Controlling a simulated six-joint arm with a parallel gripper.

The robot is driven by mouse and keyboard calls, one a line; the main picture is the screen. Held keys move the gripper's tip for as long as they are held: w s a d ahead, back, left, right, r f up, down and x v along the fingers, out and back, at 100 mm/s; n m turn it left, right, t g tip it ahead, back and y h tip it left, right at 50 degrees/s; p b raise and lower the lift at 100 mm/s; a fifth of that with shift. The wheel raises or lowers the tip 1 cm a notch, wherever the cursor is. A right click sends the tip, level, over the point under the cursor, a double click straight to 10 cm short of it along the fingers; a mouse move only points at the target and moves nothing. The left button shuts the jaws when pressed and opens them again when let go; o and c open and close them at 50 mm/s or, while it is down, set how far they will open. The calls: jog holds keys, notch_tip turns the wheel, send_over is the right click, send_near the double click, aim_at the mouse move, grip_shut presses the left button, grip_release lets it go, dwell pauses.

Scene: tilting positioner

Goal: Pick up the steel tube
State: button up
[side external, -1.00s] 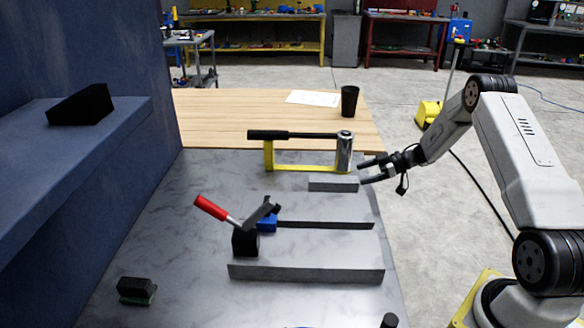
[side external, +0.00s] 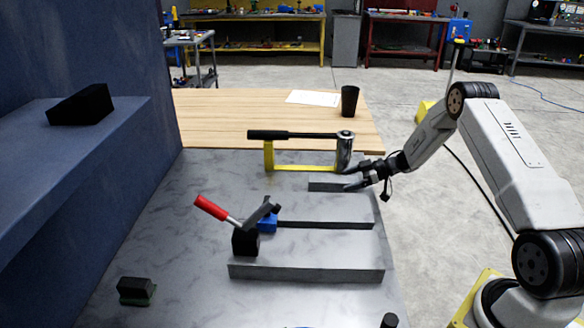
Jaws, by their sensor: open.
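A shiny steel tube (side external: 344,152) stands upright at the right end of a yellow frame (side external: 300,168) with a black bar (side external: 280,134) along its top. The side view does not show whether the tube touches them or stands in front of or behind them. My gripper (side external: 347,178) is open with its fingers pointing left. It is just below the tube in the picture, at the tube's lower end. Its fingers overlap the right part of a small grey block (side external: 320,185). Nothing shows between the fingers.
A toggle clamp with a red handle (side external: 210,208) and a blue part (side external: 267,224) stands on grey stepped plates (side external: 310,274). A blue wall stands left.

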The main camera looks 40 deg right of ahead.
grip_shut()
jog(key=shift+r, duration=0.1)
jog(key=shift+r, duration=0.1)
dwell(0.5)
jog(key=shift+d+r, duration=0.1)
jog(key=shift+r, duration=0.95)
jog(key=s+a+r, duration=0.4)
jog(key=s+r, duration=0.6)
jog(key=s, duration=0.3)
jog(key=shift+a+r, duration=0.35)
jog(key=shift+a, duration=0.05)
